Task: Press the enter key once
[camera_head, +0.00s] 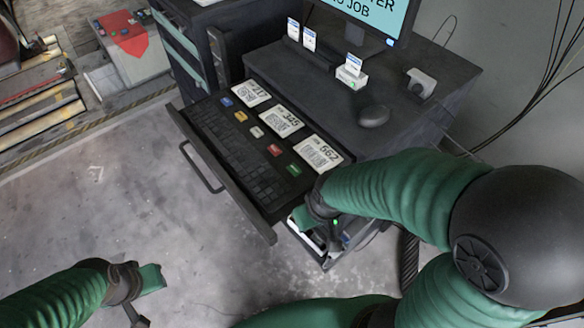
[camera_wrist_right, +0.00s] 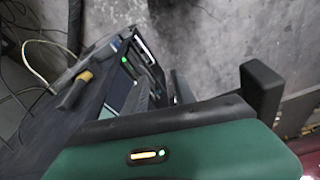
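A dark keyboard (camera_head: 240,150) lies in a pulled-out drawer (camera_head: 223,175) in the head view. Single coloured keys run beside its main block: blue (camera_head: 226,101), yellow (camera_head: 240,116), white (camera_head: 257,131), red (camera_head: 274,150) and green (camera_head: 293,169). No key lettering is readable, so I cannot tell which is enter. My right gripper (camera_head: 330,228) is at the drawer's near right end, beyond the keys, partly hidden by my arm. The right wrist view shows a black finger-like block (camera_wrist_right: 262,88); the finger gap is unclear. My left gripper (camera_head: 138,312) hangs over the floor, cut by the bottom edge.
Printed cards, including one marked 562 (camera_head: 318,154), lie along the drawer beside the coloured keys. The desk (camera_head: 320,90) above carries a mouse (camera_head: 373,116), small boxes (camera_head: 351,73) and a monitor (camera_head: 370,15). The drawer handle (camera_head: 200,170) projects over clear floor at left.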

